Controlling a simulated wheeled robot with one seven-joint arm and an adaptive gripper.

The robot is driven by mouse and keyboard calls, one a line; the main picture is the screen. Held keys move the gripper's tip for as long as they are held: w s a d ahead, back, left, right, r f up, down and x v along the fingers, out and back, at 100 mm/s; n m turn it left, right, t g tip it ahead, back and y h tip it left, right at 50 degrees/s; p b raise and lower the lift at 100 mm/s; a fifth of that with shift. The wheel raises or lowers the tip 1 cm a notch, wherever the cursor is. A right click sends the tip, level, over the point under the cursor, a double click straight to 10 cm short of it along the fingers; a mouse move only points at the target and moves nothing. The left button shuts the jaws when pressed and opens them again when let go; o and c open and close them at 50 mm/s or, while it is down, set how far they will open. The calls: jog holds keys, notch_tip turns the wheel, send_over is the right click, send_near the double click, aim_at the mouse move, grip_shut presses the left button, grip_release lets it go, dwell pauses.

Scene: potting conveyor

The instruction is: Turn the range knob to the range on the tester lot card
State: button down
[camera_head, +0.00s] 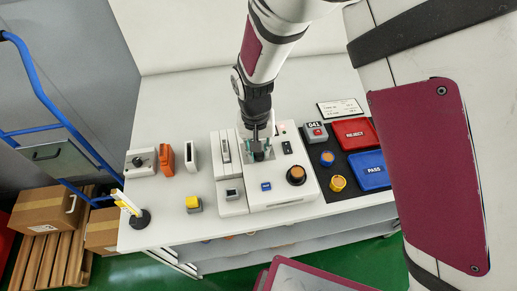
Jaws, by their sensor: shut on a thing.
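A white tester (282,196) stands in the middle of the bench. A round black knob with an orange-brown top (296,175) is at its front right. Another dark knob (137,161) is on a small white box (142,170) at the left; I cannot tell which is the range knob. A white card (341,109) with small, unreadable print lies at the back right. My gripper (259,150) points down over the tester's back left part. It is shut on a small dark part (258,156), mostly hidden by the fingers, and apart from both knobs.
Right of the tester, a black mat holds a red REJECT tray (355,133), a blue PASS tray (369,170), a grey box marked 041 (315,132) and two round yellow-orange pieces. An orange part (165,159) stands at left. The bench's back left is clear.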

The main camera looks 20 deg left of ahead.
jog(key=c, duration=1.3)
grip_release()
jog(key=shift+c, duration=0.2)
notch_tip(320, 180, up, 12)
jog(key=shift+s+a, duration=0.15)
jog(key=shift+a, duration=0.15)
